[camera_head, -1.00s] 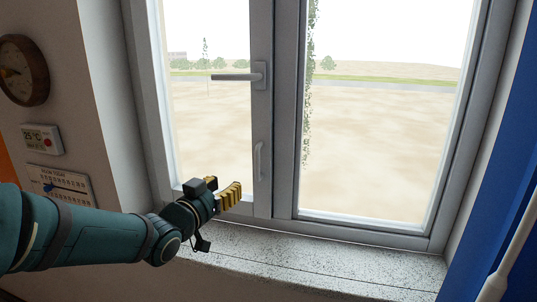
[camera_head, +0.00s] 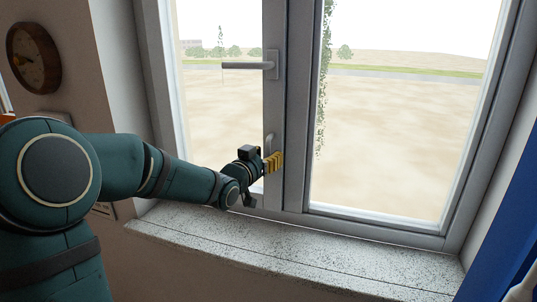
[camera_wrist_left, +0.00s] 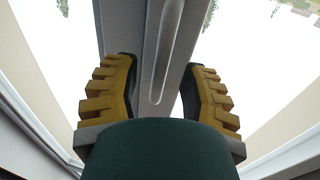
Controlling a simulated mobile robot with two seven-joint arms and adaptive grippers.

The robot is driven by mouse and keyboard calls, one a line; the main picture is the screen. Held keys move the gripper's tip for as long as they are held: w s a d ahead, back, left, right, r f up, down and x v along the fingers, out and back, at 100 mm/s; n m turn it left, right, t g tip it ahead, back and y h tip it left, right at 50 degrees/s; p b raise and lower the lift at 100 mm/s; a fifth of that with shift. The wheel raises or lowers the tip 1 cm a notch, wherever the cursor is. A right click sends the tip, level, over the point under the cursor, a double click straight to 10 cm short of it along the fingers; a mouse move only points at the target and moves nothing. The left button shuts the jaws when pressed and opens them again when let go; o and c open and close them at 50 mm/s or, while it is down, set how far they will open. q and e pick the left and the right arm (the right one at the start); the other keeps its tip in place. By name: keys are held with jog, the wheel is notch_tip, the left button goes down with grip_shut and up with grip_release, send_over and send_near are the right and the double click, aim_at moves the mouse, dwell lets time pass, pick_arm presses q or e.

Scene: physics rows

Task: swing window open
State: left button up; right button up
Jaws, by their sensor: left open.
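The window (camera_head: 283,205) has a left and a right sash in grey frames, and both look shut. A lever handle (camera_head: 248,65) on the left sash points left, horizontal. Below it is a small vertical pull handle (camera_head: 269,142), its lower part hidden by my left gripper (camera_head: 273,163). In the left wrist view the yellow fingers of my left gripper (camera_wrist_left: 160,88) are open, one on each side of the pull handle (camera_wrist_left: 166,48), with gaps on both sides. My right gripper does not show.
A speckled stone sill (camera_head: 300,252) runs below the window and is bare. A round clock (camera_head: 34,57) hangs on the left wall. A blue panel (camera_head: 507,225) stands at the right edge.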

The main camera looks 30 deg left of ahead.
pick_arm(q)
jog(key=shift+w, duration=0.7)
jog(key=shift+c, duration=0.3)
grip_shut()
jog(key=shift+s, duration=0.15)
